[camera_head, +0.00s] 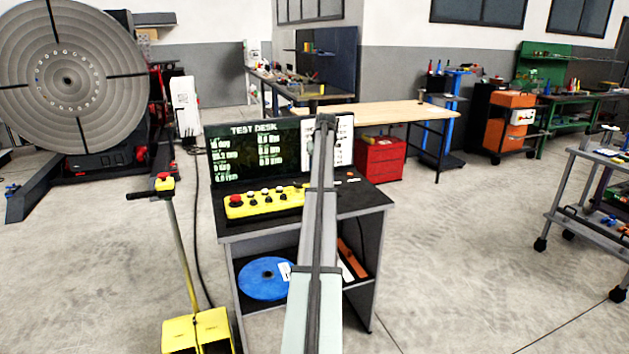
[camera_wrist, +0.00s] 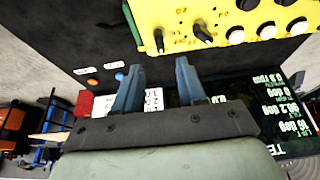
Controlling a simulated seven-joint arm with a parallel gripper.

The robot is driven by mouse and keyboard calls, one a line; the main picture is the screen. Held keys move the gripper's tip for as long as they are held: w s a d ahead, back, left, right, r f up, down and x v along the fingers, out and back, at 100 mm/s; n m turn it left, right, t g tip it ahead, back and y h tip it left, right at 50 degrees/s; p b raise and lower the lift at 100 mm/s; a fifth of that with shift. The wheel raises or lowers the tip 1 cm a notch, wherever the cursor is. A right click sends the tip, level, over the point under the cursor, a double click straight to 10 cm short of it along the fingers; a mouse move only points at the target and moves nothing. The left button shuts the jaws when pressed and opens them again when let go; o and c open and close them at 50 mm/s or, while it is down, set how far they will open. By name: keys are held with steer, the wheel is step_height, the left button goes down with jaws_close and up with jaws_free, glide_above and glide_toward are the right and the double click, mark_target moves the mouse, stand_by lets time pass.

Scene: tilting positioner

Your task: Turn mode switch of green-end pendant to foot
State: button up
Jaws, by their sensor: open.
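A yellow pendant (camera_head: 262,204) lies on the dark top of the test desk. It has a red button at its left end and a row of black and white knobs; my arm covers its right end in the head view. In the wrist view the pendant (camera_wrist: 225,16) fills the top, and two black pointer knobs show, one near its end (camera_wrist: 158,40) and one beside it (camera_wrist: 202,35).
A display panel (camera_head: 236,161) and a white sheet (camera_head: 343,140) stand at the desk's back. Blue (camera_wrist: 120,77) and orange (camera_wrist: 92,82) buttons sit on the desk top. A yellow foot pedal unit (camera_head: 196,330) with a post stands at left.

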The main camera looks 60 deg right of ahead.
steer(key=x, duration=0.8)
steer(key=shift+f, duration=0.2)
steer(key=shift+c, duration=0.2)
jaws_close()
